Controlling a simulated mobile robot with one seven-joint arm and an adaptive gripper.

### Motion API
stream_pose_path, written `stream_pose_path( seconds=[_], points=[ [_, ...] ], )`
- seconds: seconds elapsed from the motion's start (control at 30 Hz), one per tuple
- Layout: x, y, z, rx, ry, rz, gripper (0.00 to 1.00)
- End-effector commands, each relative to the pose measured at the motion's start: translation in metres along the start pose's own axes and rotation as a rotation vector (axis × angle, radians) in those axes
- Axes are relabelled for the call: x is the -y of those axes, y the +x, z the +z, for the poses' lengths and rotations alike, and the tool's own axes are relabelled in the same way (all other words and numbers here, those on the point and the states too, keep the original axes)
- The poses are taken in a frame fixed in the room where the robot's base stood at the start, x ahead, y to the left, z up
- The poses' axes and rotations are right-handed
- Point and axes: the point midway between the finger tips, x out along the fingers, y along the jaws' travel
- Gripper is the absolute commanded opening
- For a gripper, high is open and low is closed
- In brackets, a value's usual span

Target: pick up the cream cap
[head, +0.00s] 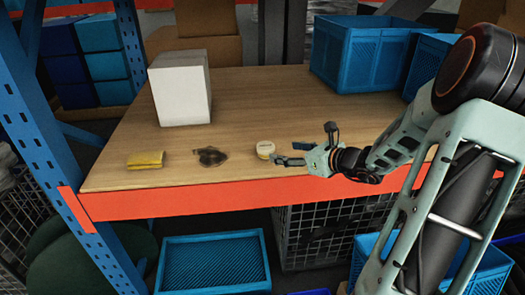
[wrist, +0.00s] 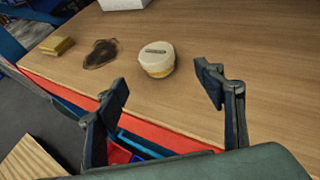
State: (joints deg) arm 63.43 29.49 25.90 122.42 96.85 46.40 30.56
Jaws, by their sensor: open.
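The cream cap (head: 265,149) is a small, round, pale piece with a yellowish lower band, on the wooden shelf near its front edge. In the wrist view the cream cap (wrist: 157,59) sits beyond the fingertips, roughly midway between them, with a dark label on top. My gripper (head: 290,154) is just right of it in the head view. In the wrist view my gripper (wrist: 163,84) has its two fingers wide apart with nothing between them. The cap is not touched by either finger, as far as I can see.
On the wooden shelf (head: 235,108), a dark crumpled piece (head: 210,156) and a yellow block (head: 146,160) lie left of the cap. A white box (head: 181,88) stands behind them. Blue crates (head: 365,55) stand at the back right. An orange beam (head: 200,193) edges the front.

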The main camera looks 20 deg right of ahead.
Motion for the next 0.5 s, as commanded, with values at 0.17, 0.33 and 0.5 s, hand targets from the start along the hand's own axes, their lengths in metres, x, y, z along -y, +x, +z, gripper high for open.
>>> stream_pose_path(
  seconds=[0.17, 0.33, 0.5],
  points=[
    [-0.002, 0.031, 0.0, 0.001, 0.0, 0.006, 0.63],
    [-0.002, 0.046, 0.0, 0.0, -0.002, 0.005, 0.63],
    [-0.004, 0.063, 0.002, 0.001, -0.002, 0.007, 0.63]
  ],
)
